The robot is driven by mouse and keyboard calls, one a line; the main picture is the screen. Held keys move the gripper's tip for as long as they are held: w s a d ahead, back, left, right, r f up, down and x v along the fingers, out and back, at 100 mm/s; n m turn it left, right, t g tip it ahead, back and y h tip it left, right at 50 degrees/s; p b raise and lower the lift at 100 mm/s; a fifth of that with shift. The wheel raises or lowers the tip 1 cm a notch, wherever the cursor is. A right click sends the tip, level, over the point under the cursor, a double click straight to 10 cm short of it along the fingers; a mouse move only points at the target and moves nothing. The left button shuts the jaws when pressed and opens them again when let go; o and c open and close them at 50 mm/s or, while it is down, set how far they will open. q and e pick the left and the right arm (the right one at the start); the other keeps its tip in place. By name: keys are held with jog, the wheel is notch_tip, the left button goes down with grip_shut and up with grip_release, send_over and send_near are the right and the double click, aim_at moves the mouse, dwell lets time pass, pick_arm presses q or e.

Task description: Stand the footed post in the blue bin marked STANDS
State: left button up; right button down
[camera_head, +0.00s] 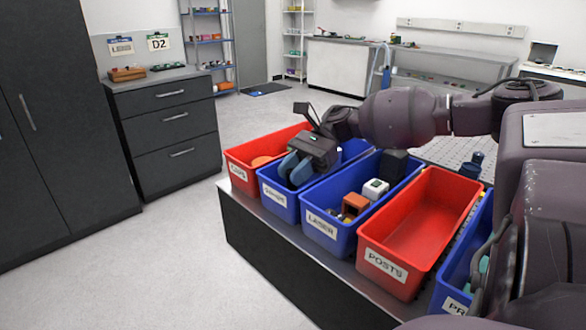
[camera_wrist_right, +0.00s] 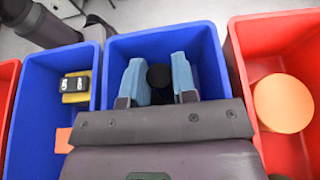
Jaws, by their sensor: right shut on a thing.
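My right gripper (camera_head: 294,170) reaches down into the second bin from the left, a blue bin (camera_head: 279,199). Its label is too blurred for me to read surely. In the right wrist view, the same blue bin (camera_wrist_right: 212,45) lies below the gripper. The light blue fingers (camera_wrist_right: 158,85) are shut on a dark, round-topped thing, apparently the footed post (camera_wrist_right: 159,76), seen end-on between them. Its foot is hidden, so I cannot tell whether it touches the bin floor. In the head view the fingers and bin wall hide the post. My left gripper is not in view.
A red CAPS bin (camera_head: 236,171) with an orange disc (camera_wrist_right: 284,103) adjoins on one side. A blue LASER bin (camera_head: 318,227) holding several small parts adjoins on the other. Beyond it are an empty red POSTS bin (camera_head: 384,263) and another blue bin (camera_head: 456,277).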

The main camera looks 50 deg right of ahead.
jog(key=shift+f, duration=0.15)
jog(key=c, duration=0.9)
grip_release()
jog(key=shift+d+r, duration=0.15)
jog(key=shift+r, duration=0.15)
jog(key=p+v, duration=0.1)
jog(key=v, duration=1)
jog(key=shift+d, duration=0.3)
jog(key=shift+a, duration=0.1)
